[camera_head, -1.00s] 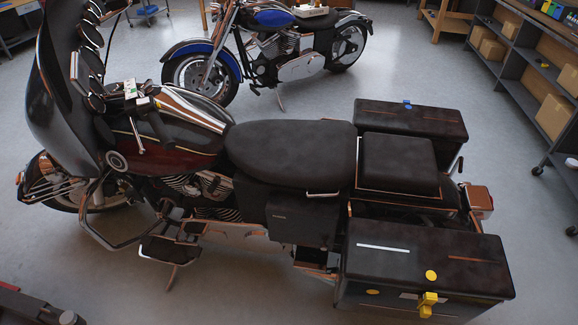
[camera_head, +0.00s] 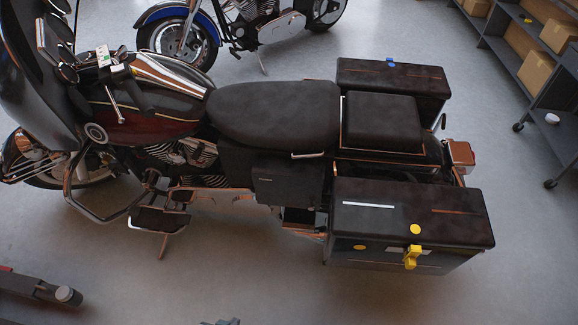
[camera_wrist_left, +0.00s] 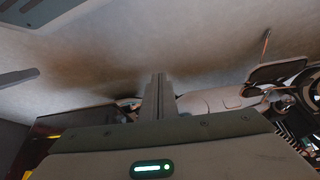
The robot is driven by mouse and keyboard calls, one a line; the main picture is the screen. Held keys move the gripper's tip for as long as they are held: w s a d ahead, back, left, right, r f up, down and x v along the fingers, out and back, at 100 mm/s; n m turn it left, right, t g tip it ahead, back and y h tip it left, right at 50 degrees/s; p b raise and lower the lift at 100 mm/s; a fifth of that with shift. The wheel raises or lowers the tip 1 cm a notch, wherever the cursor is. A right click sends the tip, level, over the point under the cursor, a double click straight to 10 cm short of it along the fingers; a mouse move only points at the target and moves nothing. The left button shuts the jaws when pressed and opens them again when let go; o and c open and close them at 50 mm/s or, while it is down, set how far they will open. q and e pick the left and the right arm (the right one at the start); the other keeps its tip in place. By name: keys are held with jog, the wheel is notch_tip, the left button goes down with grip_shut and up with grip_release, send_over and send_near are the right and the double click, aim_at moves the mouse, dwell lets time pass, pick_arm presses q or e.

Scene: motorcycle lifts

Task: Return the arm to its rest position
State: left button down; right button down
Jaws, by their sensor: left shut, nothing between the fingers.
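The tip of my left gripper (camera_head: 226,322) just shows at the bottom edge of the head view, small and dark, low in front of the motorcycle. The rest of that arm is outside this view. In the left wrist view the fingers (camera_wrist_left: 158,98) are together with nothing between them, against the floor and parts of a motorcycle. My right gripper is not in view.
A dark red and black motorcycle (camera_head: 270,112) stands across the head view, with a black side case (camera_head: 408,217) bearing a yellow latch. A blue motorcycle (camera_head: 182,38) is behind it. Shelving (camera_head: 515,60) is at upper right. Grey floor is clear at lower centre.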

pick_arm(q)
jog(key=s+d+f+t, duration=0.1)
jog(key=s+f, duration=0.2)
jog(key=f, duration=0.7)
jog(key=shift+s+d+f+t+h, duration=0.15)
jog(key=shift+d+f+t+h, duration=0.05)
jog(key=shift+d+t+h, duration=0.2)
dwell(0.5)
